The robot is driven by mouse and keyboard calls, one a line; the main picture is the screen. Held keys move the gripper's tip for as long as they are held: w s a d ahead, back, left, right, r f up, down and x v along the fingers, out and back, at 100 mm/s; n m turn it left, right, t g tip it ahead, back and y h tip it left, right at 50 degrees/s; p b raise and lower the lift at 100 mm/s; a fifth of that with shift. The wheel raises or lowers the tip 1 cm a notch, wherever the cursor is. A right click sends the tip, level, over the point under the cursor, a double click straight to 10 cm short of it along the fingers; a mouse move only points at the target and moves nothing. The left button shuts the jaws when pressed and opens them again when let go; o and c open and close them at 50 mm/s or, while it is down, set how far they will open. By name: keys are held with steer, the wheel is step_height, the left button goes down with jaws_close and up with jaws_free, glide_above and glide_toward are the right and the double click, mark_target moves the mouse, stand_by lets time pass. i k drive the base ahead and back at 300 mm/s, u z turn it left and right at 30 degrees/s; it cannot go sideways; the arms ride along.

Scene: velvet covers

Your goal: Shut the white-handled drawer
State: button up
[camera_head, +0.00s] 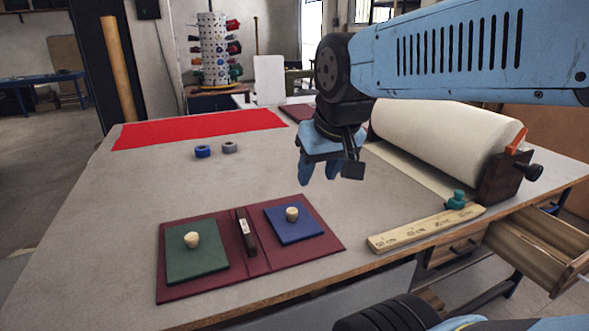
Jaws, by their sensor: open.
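A wooden drawer (530,245) is pulled open at the right, under the table's edge. Its inside looks empty. Its front panel is at the right edge of the picture, and I cannot clearly make out a white handle on it. Another wooden drawer front (450,252) with a dark handle is to its left and looks shut. My gripper (330,172) is open and empty, pointing down above the table's middle, well to the left of the open drawer and higher than it.
The grey table (120,200) holds a maroon cover (325,235) with green and blue panels, a wooden ruler (400,236), a teal object (458,200), a large cream roll (435,130), two tape rolls (203,152) and red cloth (200,128). The table's left middle is clear.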

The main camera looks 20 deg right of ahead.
mark_target(569, 245)
steer(key=k, duration=1)
steer(key=u, duration=0.45)
steer(key=i, duration=0.1)
steer(key=z, duration=2.9)
steer(key=i, duration=0.65)
steer(key=u, duration=0.45)
